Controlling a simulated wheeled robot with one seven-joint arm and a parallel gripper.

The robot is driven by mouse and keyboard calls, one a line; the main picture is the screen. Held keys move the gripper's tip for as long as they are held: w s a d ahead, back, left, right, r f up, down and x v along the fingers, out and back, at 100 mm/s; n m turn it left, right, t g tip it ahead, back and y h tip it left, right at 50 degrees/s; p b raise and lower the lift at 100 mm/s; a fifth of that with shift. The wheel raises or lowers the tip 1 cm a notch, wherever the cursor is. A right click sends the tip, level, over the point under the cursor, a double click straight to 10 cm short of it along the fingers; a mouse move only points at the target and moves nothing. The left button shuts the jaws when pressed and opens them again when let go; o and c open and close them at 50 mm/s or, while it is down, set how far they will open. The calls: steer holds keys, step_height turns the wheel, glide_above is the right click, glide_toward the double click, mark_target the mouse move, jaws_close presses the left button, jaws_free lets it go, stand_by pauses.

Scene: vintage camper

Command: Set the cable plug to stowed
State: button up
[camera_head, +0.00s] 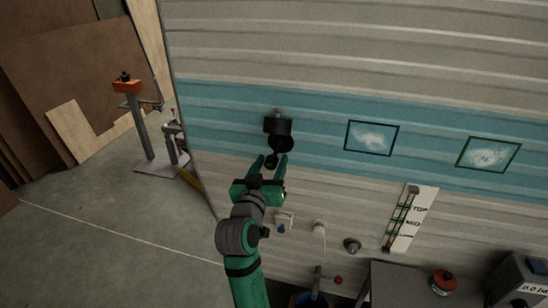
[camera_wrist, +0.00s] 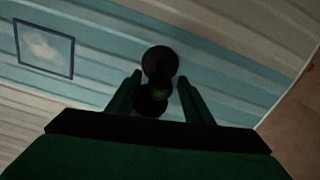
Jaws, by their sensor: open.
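A black fitting (camera_head: 278,126) is mounted on the blue band of the camper wall, with a rounded dark part below it and a small dark knob at its lower end. It looks like the cable plug at its socket, but its parts blend together. My green gripper (camera_head: 270,162) is just below it, fingers pointing up at the wall, open. In the wrist view, the gripper (camera_wrist: 160,80) has its fingers apart on either side of the dark fitting (camera_wrist: 158,62). A second dark round part lies nearer, between the fingers. I cannot tell whether either finger touches it.
Two framed pictures (camera_head: 372,138) hang to the right. Lower on the wall are a white fitting with a cable (camera_head: 319,228), a round grey fitting (camera_head: 351,245) and a level gauge (camera_head: 408,220). A grey bench (camera_head: 400,285) stands lower right. Open floor (camera_head: 100,250) lies left.

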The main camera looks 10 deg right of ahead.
mark_target(270, 166)
steer(key=v, duration=0.7)
